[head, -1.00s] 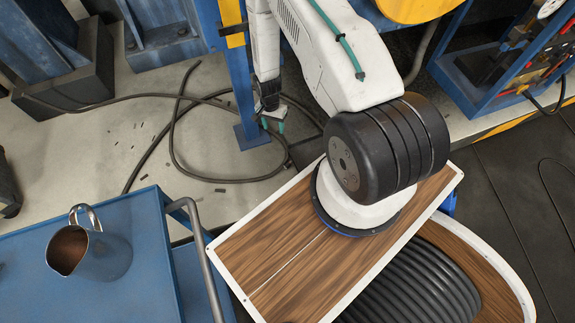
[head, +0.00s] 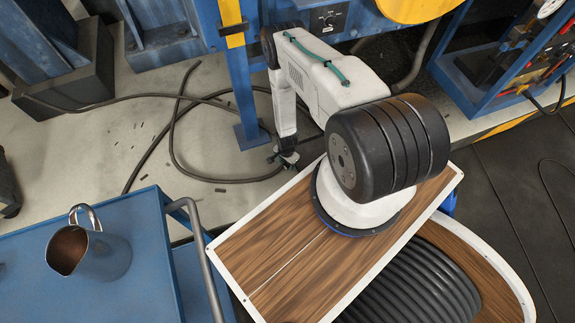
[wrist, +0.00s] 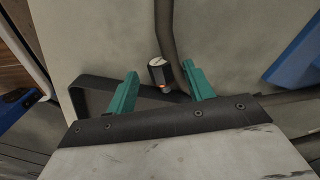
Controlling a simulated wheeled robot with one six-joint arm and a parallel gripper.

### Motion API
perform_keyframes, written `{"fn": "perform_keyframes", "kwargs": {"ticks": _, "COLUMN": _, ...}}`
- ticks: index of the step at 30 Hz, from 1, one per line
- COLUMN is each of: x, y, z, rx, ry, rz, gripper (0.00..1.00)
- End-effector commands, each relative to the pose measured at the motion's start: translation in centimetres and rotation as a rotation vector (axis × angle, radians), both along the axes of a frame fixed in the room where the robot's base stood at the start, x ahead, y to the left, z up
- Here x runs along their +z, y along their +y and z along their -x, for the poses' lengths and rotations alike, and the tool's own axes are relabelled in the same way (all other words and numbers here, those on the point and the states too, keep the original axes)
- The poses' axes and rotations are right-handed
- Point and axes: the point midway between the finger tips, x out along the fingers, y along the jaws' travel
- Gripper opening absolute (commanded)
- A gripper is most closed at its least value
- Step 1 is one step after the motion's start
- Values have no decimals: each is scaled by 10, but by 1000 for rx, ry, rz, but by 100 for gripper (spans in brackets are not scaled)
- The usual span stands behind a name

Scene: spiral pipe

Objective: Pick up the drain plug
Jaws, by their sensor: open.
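A small dark cylinder with a pale top and an orange band, seemingly the drain plug (wrist: 157,72), shows in the wrist view on the pale floor. The gripper is open and holds nothing. In the head view my gripper (head: 285,158) points down close to the floor, left of my base. I cannot make out the plug in that view.
A dark hose (head: 173,140) loops over the floor and passes right beside the plug in the wrist view (wrist: 166,35). A blue post (head: 248,100) stands close to my gripper. A blue cart (head: 130,285) with a metal pitcher (head: 105,258) is at the lower left.

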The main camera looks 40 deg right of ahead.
Motion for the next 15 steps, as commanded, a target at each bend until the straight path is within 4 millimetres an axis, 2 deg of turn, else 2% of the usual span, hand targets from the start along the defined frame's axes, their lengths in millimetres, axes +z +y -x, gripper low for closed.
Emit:
{"fn": "perform_keyframes", "kwargs": {"ticks": 4, "x": -16, "y": 1, "z": 0, "rx": 1, "ry": -1, "rz": 0, "gripper": 52}}
{"fn": "perform_keyframes", "kwargs": {"ticks": 11, "x": -18, "y": 1, "z": -1, "rx": 1, "ry": 0, "rz": -1, "gripper": 52}}
{"fn": "perform_keyframes", "kwargs": {"ticks": 12, "x": -18, "y": 1, "z": -1, "rx": 1, "ry": 0, "rz": -1, "gripper": 49}}
{"fn": "perform_keyframes", "kwargs": {"ticks": 15, "x": -18, "y": 1, "z": -1, "rx": 1, "ry": 0, "rz": -1, "gripper": 22}}
